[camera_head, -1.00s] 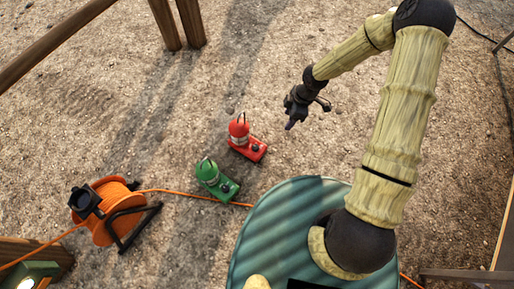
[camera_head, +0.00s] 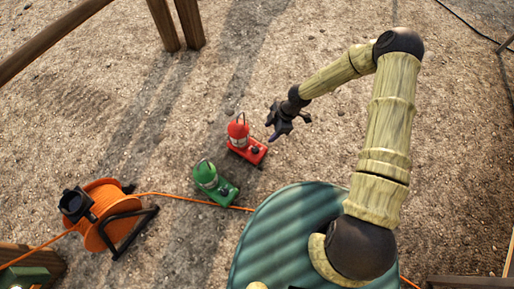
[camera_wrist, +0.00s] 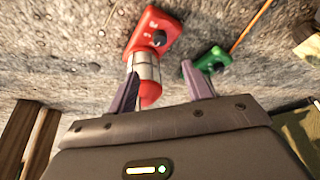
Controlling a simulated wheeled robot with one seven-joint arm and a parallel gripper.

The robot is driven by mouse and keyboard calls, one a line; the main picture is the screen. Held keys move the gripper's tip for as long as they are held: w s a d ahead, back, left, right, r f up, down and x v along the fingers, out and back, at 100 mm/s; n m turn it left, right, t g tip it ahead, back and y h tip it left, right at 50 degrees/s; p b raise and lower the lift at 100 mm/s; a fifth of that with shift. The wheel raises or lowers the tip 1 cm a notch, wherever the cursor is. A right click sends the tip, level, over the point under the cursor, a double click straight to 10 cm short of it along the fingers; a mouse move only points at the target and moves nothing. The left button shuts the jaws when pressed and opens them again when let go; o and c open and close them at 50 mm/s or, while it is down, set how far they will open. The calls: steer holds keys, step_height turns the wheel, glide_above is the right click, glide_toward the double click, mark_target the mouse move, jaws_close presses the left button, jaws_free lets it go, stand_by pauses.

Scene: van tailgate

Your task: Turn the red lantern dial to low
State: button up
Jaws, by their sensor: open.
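The red lantern (camera_head: 238,129) stands upright on a red base on the gravel, near the middle of the head view. Its dark dial (camera_head: 255,150) is on the base, on the side toward my arm. The lantern also shows in the wrist view (camera_wrist: 146,72), with the dial (camera_wrist: 159,38) on its base; the dial's setting is too small to read. My gripper (camera_head: 273,135) is open and empty, just right of the red lantern and apart from it. In the wrist view its two purple fingers (camera_wrist: 163,84) frame the lantern's body, with the dial beyond them.
A green lantern (camera_head: 206,175) with its own dial stands close beside the red one, lower left. An orange cable reel (camera_head: 105,212) is at left, its cord running past the green lantern. Wooden posts (camera_head: 176,24) stand at the upper left. Gravel right of my gripper is clear.

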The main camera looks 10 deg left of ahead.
mark_target(256, 149)
steer(key=b+x, duration=0.8)
steer(key=x, duration=0.6)
steer(key=shift+f, duration=0.2)
steer(key=shift+c, duration=0.4)
steer(key=c, duration=0.9)
